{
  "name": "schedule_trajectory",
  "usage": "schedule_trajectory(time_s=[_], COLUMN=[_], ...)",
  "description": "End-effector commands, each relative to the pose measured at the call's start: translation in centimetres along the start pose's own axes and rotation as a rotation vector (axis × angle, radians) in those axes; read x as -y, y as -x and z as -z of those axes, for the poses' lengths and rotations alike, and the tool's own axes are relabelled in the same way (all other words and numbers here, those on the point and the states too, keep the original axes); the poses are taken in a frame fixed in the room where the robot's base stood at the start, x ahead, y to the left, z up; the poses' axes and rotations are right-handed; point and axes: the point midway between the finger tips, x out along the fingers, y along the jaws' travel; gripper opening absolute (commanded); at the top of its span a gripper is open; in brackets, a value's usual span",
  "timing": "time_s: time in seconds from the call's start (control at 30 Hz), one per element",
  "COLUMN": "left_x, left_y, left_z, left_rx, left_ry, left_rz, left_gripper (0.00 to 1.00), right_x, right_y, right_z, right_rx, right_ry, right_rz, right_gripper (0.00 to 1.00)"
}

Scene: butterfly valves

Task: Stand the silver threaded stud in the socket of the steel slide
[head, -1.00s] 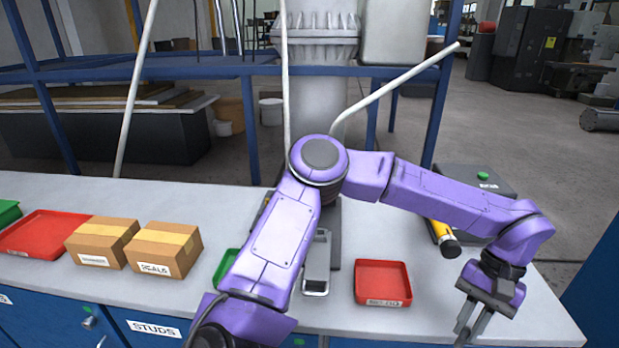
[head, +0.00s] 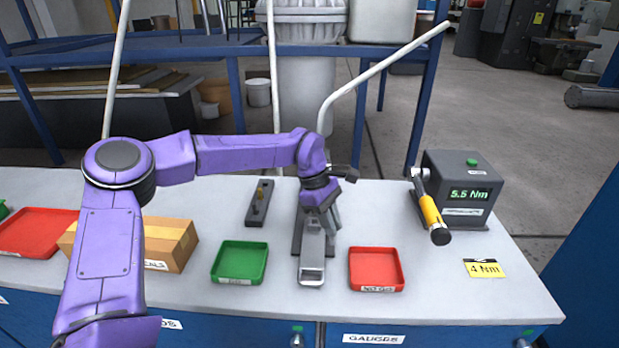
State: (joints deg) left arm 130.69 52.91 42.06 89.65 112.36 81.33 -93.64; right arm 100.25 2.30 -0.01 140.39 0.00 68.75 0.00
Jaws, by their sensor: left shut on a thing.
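The steel slide (head: 312,262) lies on the bench at the middle, on a dark base. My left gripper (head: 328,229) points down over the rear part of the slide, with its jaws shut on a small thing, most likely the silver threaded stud. The fingers hide that thing, so I cannot make out its tilt or whether it touches the slide. The slide's socket is not visible either. A dark narrow holder (head: 257,214) with brass-coloured pieces stands left of the slide. My right gripper is not in view.
A green tray (head: 240,280) is left of the slide, and a red tray (head: 376,287) is right of it. A yellow-handled tool (head: 430,212) leans by a box reading 5.5 Nm (head: 462,190). A yellow 4 Nm card (head: 484,268) lies at right. Cardboard boxes (head: 176,262) stand at left.

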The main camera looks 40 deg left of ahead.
Motion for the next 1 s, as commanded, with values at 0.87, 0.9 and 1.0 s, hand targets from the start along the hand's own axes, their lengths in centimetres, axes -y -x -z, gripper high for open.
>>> schedule_trajectory(time_s=[0.87,0.9,1.0], left_x=[-5.8,-5.8,-5.8], left_y=[4.2,3.8,2.8], left_z=[7.9,8.1,8.4], left_rx=[-0.003,-0.003,-0.003], left_ry=[1.051,1.051,1.05], left_rz=[-0.436,-0.436,-0.436], left_gripper=[0.0,0.0,0.0], right_x=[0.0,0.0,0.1], right_y=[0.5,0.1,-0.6], right_z=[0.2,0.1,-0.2], right_rx=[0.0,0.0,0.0], right_ry=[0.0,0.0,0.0], right_rz=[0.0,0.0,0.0], right_gripper=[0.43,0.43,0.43])
